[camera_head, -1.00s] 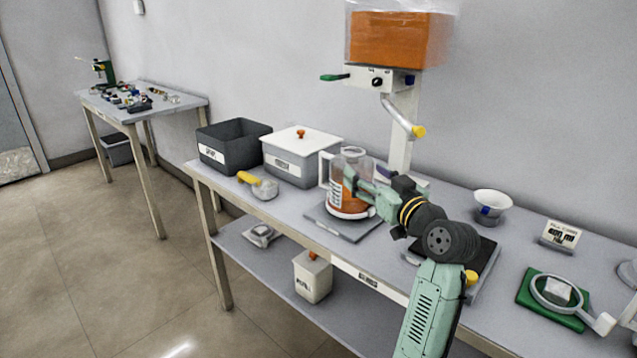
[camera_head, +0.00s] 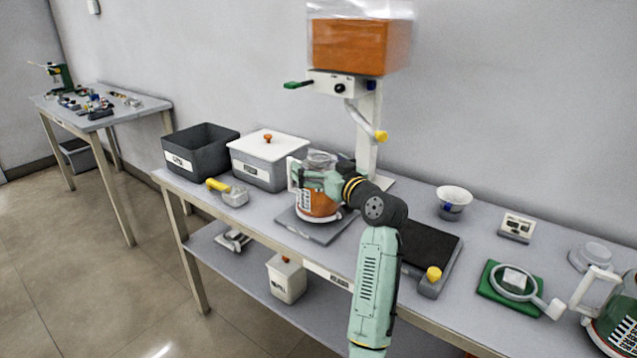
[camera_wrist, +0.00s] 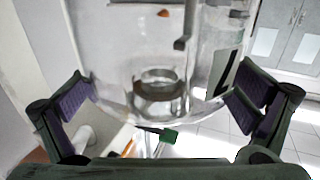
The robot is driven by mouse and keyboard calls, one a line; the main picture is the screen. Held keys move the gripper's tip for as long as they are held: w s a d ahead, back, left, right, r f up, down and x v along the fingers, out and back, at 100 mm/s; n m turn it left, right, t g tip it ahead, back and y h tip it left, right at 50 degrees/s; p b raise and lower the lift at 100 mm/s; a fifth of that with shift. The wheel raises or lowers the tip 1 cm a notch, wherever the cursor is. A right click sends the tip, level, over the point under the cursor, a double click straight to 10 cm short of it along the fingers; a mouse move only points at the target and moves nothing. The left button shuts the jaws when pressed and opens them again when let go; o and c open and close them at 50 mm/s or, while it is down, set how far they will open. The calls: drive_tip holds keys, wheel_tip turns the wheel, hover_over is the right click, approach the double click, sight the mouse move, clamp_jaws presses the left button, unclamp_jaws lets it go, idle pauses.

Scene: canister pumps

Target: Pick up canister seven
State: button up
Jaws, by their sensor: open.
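A clear canister (camera_head: 316,206) with orange contents and a white handle on its left stands upright on a grey plate (camera_head: 330,234) on the bench. No number can be read on it in the head view. In the wrist view a clear vessel wall (camera_wrist: 110,50) with a bold dark mark, partly seen, fills the space between the fingers. My gripper (camera_head: 326,184) is at the canister's upper right side. In the wrist view my gripper (camera_wrist: 163,100) is open, with one purple-padded finger on each side of the vessel. Contact cannot be told.
A dispenser (camera_head: 352,85) with an orange tank stands behind. A dark bin (camera_head: 198,155), a white-lidded box (camera_head: 268,160) and a yellow-handled scoop (camera_head: 228,193) lie left. A black-topped scale (camera_head: 430,245), a bowl (camera_head: 453,200) and another canister (camera_head: 610,320) are right.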

drive_tip(key=shift+c, duration=0.2)
drive_tip(key=c, duration=1.6)
drive_tip(key=shift+c, duration=0.3)
drive_tip(key=shift+r, duration=0.15)
